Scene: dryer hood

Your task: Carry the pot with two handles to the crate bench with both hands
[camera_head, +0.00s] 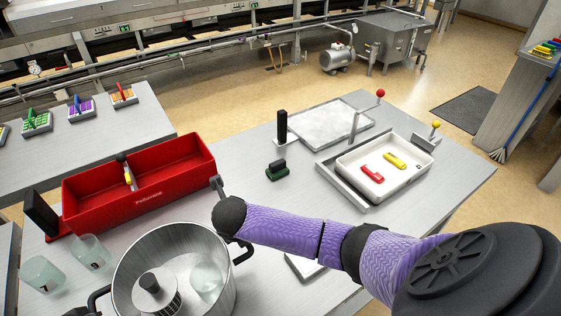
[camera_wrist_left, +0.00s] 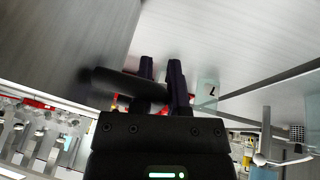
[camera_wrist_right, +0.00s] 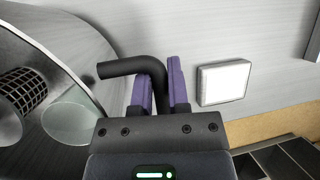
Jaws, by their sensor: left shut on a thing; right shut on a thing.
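The steel pot (camera_head: 128,262) is at the bottom of the head view, with a dark-knobbed cylinder (camera_head: 157,295) and a clear glass (camera_head: 207,278) inside. Its right black handle (camera_head: 243,254) sits between the fingers of my right gripper (camera_wrist_right: 160,85), shut on it in the right wrist view. Its left black handle (camera_head: 97,298) is partly cut off by the frame edge. In the left wrist view my left gripper (camera_wrist_left: 160,85) is shut on a dark handle bar (camera_wrist_left: 112,82). I cannot tell whether the pot touches the table. I cannot identify the crate bench.
The grey table (camera_head: 275,215) holds a red divided box (camera_head: 140,198), two glasses (camera_head: 92,250) near the pot, and a white tray (camera_head: 350,182) at right. A green-based stamp (camera_head: 277,170) stands between. Another table (camera_head: 95,140) is at upper left. Tan floor (camera_head: 240,95) lies beyond.

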